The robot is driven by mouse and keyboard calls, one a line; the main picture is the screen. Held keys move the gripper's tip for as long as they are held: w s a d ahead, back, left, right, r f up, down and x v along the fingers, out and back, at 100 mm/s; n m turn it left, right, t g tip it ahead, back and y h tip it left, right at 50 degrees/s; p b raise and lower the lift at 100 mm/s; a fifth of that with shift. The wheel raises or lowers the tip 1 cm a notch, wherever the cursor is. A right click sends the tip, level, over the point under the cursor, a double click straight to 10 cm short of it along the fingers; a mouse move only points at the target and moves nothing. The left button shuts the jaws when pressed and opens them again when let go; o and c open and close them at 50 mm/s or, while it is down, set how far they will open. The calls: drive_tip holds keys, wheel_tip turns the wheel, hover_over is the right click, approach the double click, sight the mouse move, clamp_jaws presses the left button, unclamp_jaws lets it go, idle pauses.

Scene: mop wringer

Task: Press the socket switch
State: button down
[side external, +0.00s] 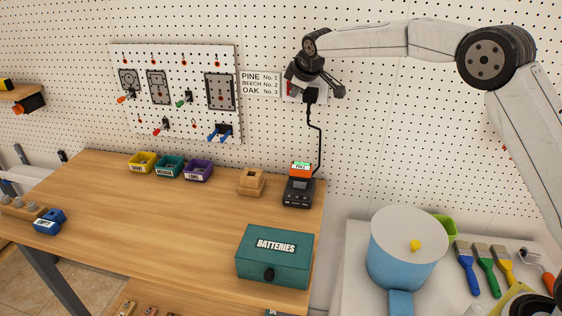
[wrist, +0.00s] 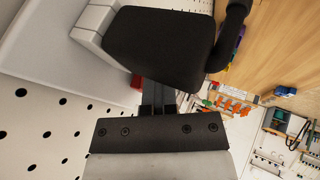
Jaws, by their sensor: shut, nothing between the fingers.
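The white socket plate (side external: 292,98) is on the pegboard wall, partly hidden by my gripper. It fills the upper left of the wrist view (wrist: 60,45). A black plug (side external: 311,95) with a cord is in the socket. The plug looms large in the wrist view (wrist: 160,45). The red socket switch (wrist: 137,81) shows as a small patch just left of my fingertips, mostly hidden behind the plug and fingers. My gripper (wrist: 158,86) is shut and empty, close to the switch and beside the plug. I cannot tell whether it touches the switch.
The cord runs down to a black charger (side external: 298,193) with a lit green and orange top. A green batteries box (side external: 273,257), a wooden block (side external: 251,182) and small coloured bins (side external: 170,167) stand on the bench (side external: 130,215). A blue bucket (side external: 402,265) is at right.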

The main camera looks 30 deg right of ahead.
drive_tip(key=shift+r, duration=0.6)
drive_tip(key=s+a+r, duration=0.3)
drive_tip(key=s+r, duration=0.5)
drive_tip(key=shift+s+a, duration=0.3)
idle(0.4)
drive_tip(key=shift+f, duration=0.1)
drive_tip(key=shift+a+f+y, duration=0.15)
drive_tip(key=shift+f+y, duration=0.15)
drive_tip(key=shift+f, duration=0.2)
